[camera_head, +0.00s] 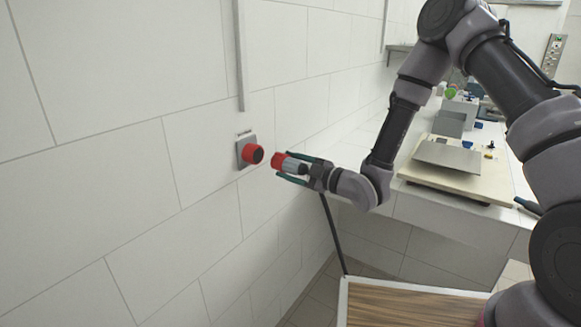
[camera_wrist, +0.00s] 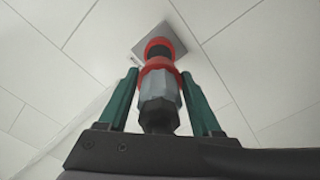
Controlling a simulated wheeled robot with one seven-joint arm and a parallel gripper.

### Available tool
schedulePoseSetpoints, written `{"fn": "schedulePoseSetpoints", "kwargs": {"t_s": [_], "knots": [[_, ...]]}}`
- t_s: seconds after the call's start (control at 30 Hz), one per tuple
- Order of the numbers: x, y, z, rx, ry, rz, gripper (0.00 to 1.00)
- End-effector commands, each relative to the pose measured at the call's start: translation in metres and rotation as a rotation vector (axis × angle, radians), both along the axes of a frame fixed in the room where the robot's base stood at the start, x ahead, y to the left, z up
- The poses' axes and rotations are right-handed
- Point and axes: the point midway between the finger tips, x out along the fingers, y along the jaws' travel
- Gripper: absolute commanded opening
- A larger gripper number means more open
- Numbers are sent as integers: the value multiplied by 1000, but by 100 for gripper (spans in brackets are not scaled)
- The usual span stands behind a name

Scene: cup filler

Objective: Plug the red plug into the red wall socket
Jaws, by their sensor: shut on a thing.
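The red wall socket (camera_head: 252,153) sits on a grey square plate on the tiled wall, its round dark opening facing out to the right. My gripper (camera_head: 291,170) is shut on the red plug (camera_head: 279,161), with its green fingers on either side of the grey plug body. The plug's red end points at the socket, with a small gap between them in the head view. In the wrist view the plug (camera_wrist: 159,84) lies between the fingers (camera_wrist: 160,98), and the socket (camera_wrist: 158,42) shows just beyond it, partly hidden by the plug's red end.
A white counter (camera_head: 440,213) with a cream board (camera_head: 455,180) and a grey plate runs along the wall at right. A wood-topped surface (camera_head: 400,305) is at the bottom. A grey vertical conduit (camera_head: 240,60) runs above the socket. The wall around the socket is bare.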

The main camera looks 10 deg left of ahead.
Motion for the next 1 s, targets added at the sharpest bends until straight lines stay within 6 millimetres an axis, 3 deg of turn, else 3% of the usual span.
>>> {"fn": "schedulePoseSetpoints", "kwargs": {"t_s": [0.6, 1.0], "knots": [[19, 45, 0, 0, -1, 0, 0], [22, 52, 0, -1, 0, -1, 0]]}}
